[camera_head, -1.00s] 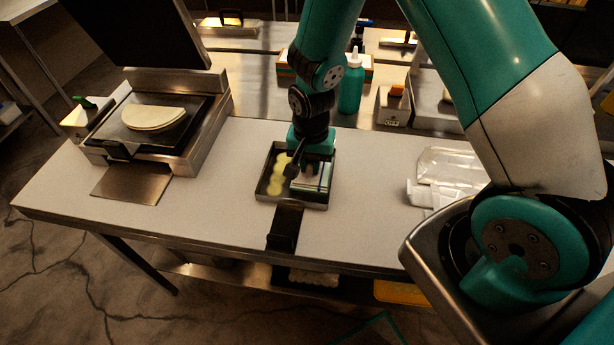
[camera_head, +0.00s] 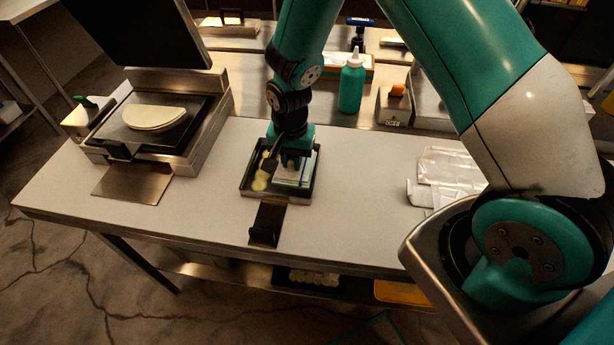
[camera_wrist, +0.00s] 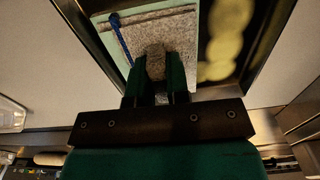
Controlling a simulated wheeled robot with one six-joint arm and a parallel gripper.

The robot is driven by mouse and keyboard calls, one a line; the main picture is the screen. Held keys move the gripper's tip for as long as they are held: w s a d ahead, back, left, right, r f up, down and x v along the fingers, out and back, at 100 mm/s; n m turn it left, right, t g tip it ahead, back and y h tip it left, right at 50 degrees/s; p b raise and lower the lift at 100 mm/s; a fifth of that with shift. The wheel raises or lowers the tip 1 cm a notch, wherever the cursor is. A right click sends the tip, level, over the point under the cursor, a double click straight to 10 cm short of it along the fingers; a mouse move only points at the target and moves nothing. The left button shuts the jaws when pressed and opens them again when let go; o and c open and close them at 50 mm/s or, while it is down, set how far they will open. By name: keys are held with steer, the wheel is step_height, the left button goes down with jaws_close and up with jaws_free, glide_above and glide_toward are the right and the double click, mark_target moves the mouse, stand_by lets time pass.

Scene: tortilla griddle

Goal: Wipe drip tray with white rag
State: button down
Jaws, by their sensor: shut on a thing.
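The drip tray (camera_head: 246,188) is a shallow dark metal tray on the white counter, its flat handle (camera_head: 268,220) pointing toward the front edge. My gripper (camera_head: 291,163) is over the tray's right part, pointing down. It is shut on the white rag (camera_head: 285,182), which lies flat inside the tray. In the wrist view, the rag (camera_wrist: 180,30) looks greyish with a blue stripe, bunched between my green fingers (camera_wrist: 157,72). Yellow grease spots (camera_wrist: 225,45) show on the dark tray floor beside the rag. Part of the tray floor is hidden by the rag and my wrist.
A griddle press (camera_head: 160,125) with its lid up and a folded tortilla (camera_head: 155,117) stands at the left. Clear plastic packaging (camera_head: 448,170) lies at the right. A teal bottle (camera_head: 351,88) stands behind.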

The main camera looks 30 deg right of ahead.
steer(key=shift+w+a, duration=0.3)
steer(key=shift+w, duration=0.05)
steer(key=shift+d, duration=0.1)
steer(key=shift+s+d+f, duration=0.1)
steer(key=shift+s+d, duration=0.8)
steer(key=shift+d, duration=0.05)
steer(key=c, duration=1.3)
jaws_free()
steer(key=shift+w+a, duration=0.1)
steer(key=shift+c, duration=0.2)
steer(key=shift+a, duration=0.1)
jaws_close()
steer(key=shift+r+p, duration=1.95)
steer(key=shift+r, duration=0.6)
